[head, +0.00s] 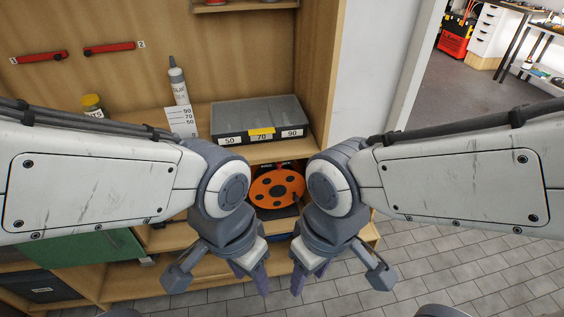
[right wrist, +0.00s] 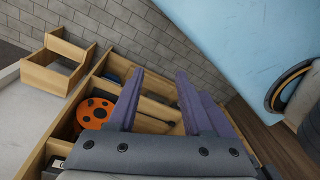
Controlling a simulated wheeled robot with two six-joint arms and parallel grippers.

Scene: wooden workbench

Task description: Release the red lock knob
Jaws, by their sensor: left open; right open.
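An orange disc with several dark holes (head: 276,187) sits in the shelf opening under the bench top, partly hidden by my arms. It also shows in the right wrist view (right wrist: 93,113), left of the fingers. My left gripper (head: 251,278) is open and empty, pointing down in front of the lower shelf. My right gripper (head: 308,276) is open and empty beside it, a short gap to the right. Its spread purple fingers show in the right wrist view (right wrist: 158,103).
Red bars numbered 1 (head: 40,57) and 2 (head: 108,47) are on the back panel. Tiled floor (head: 450,270) lies open at right.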

